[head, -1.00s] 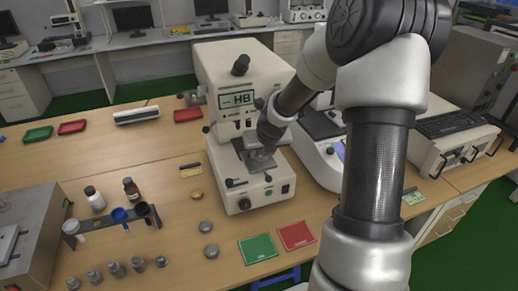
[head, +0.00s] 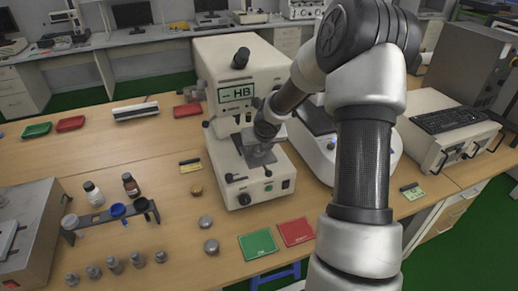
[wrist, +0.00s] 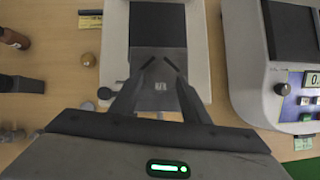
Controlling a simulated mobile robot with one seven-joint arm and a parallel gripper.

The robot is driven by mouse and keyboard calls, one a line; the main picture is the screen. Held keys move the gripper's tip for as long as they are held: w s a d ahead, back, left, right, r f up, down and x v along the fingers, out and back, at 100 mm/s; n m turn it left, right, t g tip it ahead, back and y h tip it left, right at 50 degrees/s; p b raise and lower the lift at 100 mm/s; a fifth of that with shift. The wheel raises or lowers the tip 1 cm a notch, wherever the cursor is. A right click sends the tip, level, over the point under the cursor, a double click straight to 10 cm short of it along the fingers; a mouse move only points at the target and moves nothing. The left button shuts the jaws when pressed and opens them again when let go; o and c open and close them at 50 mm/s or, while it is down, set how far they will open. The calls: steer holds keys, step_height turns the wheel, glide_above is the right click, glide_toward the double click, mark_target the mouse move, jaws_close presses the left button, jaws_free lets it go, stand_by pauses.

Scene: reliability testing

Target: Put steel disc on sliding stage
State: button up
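The hardness tester (head: 237,75) stands mid-table with "HB" on its display. Its sliding stage is a flat grey plate (head: 266,158) at the front, also seen in the wrist view (wrist: 160,92). My gripper (wrist: 160,66) is over this plate. Its two dark fingers are apart, with bare plate visible between them and no disc seen there. In the head view my gripper (head: 256,146) is partly hidden by my wrist. Two grey round discs, one farther back (head: 205,222) and one nearer (head: 211,246), lie on the table left of the tester; I cannot tell if either is the steel disc.
Green (head: 258,245) and red (head: 296,232) mats lie in front of the tester. A second white instrument (head: 328,148) stands close on its right. A rack (head: 110,218), bottles and several small metal cylinders are at left. A brass piece (head: 196,190) sits near the tester. Bare table lies between.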

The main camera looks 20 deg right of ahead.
steer(key=shift+o, duration=1.4)
steer(key=shift+r, duration=0.25)
steer(key=d+p+v, duration=0.1)
steer(key=p+v, duration=0.3)
steer(key=v, duration=0.7)
steer(key=shift+s+a+r, duration=0.2)
steer(key=shift+a+r, duration=0.1)
steer(key=shift+a, duration=0.2)
